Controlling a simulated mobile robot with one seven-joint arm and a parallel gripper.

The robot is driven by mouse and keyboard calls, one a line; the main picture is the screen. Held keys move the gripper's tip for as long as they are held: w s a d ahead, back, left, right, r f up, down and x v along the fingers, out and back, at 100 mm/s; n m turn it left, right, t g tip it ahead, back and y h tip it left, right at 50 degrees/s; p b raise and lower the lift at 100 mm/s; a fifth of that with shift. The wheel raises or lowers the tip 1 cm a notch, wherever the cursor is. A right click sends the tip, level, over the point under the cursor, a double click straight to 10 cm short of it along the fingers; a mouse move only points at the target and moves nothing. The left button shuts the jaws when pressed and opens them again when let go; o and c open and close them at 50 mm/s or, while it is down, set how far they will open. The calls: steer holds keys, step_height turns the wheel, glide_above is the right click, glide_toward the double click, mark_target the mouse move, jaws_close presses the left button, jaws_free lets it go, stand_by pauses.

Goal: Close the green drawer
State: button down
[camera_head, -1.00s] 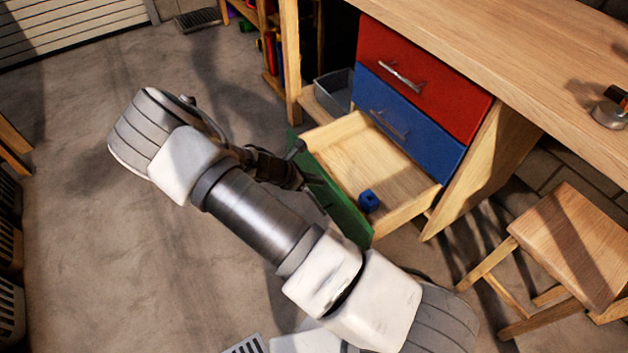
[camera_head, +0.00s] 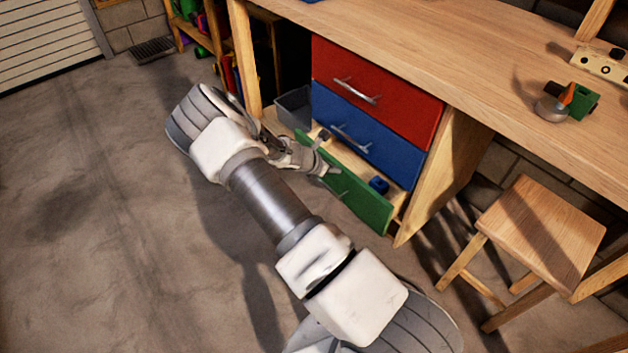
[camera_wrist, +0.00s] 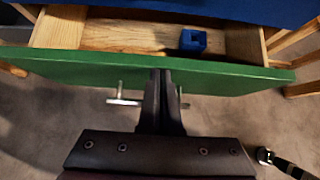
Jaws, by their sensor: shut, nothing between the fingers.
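The green drawer (camera_head: 359,196) is the lowest in the workbench, below a blue drawer (camera_head: 366,134) and a red drawer (camera_head: 378,88). It stands partly open, with a strip of its wooden inside and a small blue block (camera_head: 379,185) showing. In the wrist view the green front (camera_wrist: 230,80) runs across the picture, with the blue block (camera_wrist: 193,41) behind it. My gripper (camera_head: 331,170) is shut and empty at the drawer's front. In the wrist view its fingers (camera_wrist: 160,75) reach the green front beside the metal handle (camera_wrist: 122,101); exact contact is hard to tell.
A grey bin (camera_head: 293,108) stands left of the drawers. A wooden stool (camera_head: 541,233) stands to the right. The wooden bench top (camera_head: 440,60) overhangs the drawers. The floor (camera_head: 90,230) at the left is clear.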

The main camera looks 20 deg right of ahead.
steer(key=w+d, duration=0.2)
steer(key=d, duration=0.6)
steer(key=shift+w, duration=0.3)
steer(key=shift+d+r, duration=0.15)
